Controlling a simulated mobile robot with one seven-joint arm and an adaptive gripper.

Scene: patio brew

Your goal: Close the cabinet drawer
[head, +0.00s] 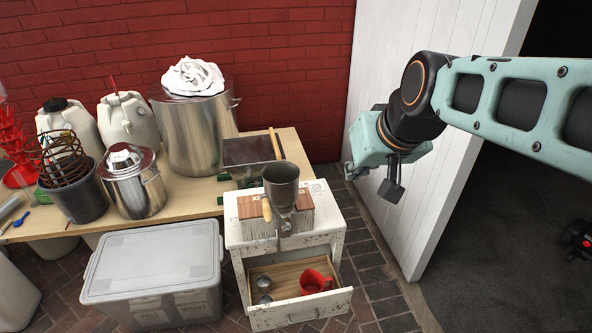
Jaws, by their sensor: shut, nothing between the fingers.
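The white, worn cabinet (234,232) stands in the middle of the head view. Its drawer (300,311) is pulled out toward me and open. A red mug (315,281) and small metal items (264,284) lie inside it. My gripper (356,165) is at the upper right, in front of the white door panel. It is above and to the right of the drawer, well apart from it.
A grain mill (281,187) stands on the cabinet top. A lidded storage bin (154,260) sits on the floor left of the drawer. The wooden table (188,190) holds pots and jugs. Brick floor (377,291) right of the drawer is clear.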

